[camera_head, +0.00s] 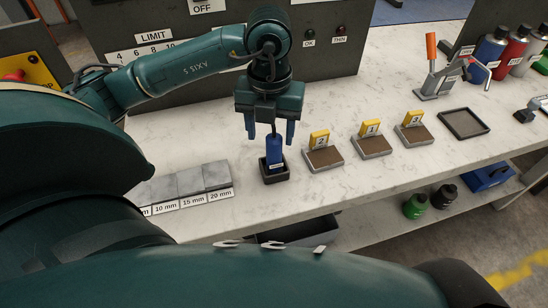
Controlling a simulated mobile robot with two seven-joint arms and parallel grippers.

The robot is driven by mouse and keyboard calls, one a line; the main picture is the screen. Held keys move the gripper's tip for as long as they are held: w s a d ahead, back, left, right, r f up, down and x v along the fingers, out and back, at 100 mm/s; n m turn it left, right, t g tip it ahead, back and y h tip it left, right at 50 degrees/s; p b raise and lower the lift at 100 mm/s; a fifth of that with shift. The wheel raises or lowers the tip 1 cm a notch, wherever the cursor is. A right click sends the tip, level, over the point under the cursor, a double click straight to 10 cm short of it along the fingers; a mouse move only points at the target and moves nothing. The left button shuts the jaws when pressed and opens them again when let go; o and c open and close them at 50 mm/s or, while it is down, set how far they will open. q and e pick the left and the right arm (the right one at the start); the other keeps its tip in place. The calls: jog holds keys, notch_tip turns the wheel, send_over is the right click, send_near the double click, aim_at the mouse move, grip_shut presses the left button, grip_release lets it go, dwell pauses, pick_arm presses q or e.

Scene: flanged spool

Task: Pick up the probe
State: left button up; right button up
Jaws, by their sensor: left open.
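The probe appears to be the blue upright piece (274,149) with a small white label low on its side. It stands in a small dark square holder (277,179) on the white marble-like bench. My left gripper (271,138) points down over it with its fingers apart, one to each side of the probe's top. A gap shows between each finger and the probe, so it is not gripped. A thin dark line runs from the probe's top up toward the gripper. My right gripper is not in view.
Labelled grey gauge blocks (190,182) lie left of the holder. Three brown-topped plates (372,147) with numbered yellow tags stand to the right. A grey panel (330,50) rises behind.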

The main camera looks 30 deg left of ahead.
aim_at(274, 154)
pick_arm(q)
jog(key=shift+d+f+p, duration=0.2)
jog(key=shift+f+p, duration=0.05)
jog(key=shift+f, duration=1.45)
jog(key=shift+d+f+p, duration=0.2)
jog(key=shift+f, duration=1.45)
jog(key=c, duration=1.1)
